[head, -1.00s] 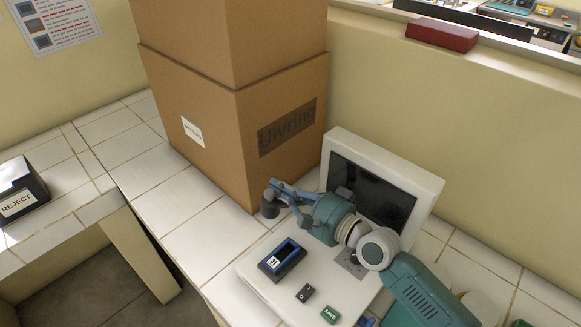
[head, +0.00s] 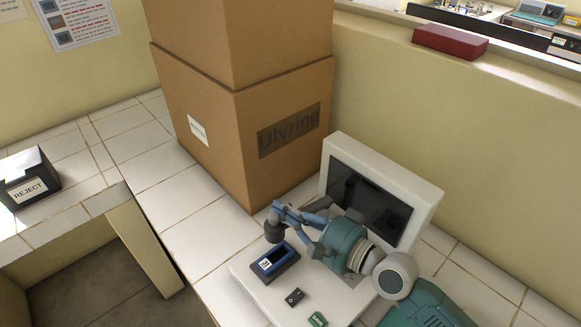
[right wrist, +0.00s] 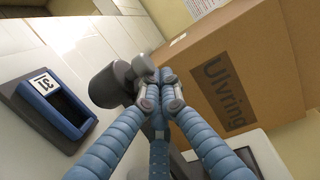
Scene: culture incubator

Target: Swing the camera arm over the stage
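The camera arm ends in a dark grey cylindrical head (head: 274,232), which stands just behind the stage, a dark block with a blue-rimmed well (head: 275,262) and a "31" label. In the right wrist view the camera head (right wrist: 110,86) is right of the stage (right wrist: 62,117). My right gripper (head: 298,215) is beside the camera head. Its blue ribbed fingers converge in the right wrist view (right wrist: 160,95), shut, with the grey joint of the camera arm against or very near the tips. Exact contact is hidden. My left gripper is not in view.
A white screen unit (head: 382,190) stands behind my right arm. A black switch (head: 294,297) and green "SAVE" button (head: 317,319) sit in front of the stage. Tall cardboard boxes (head: 220,130) stand behind. A REJECT box (head: 28,178) is at far left.

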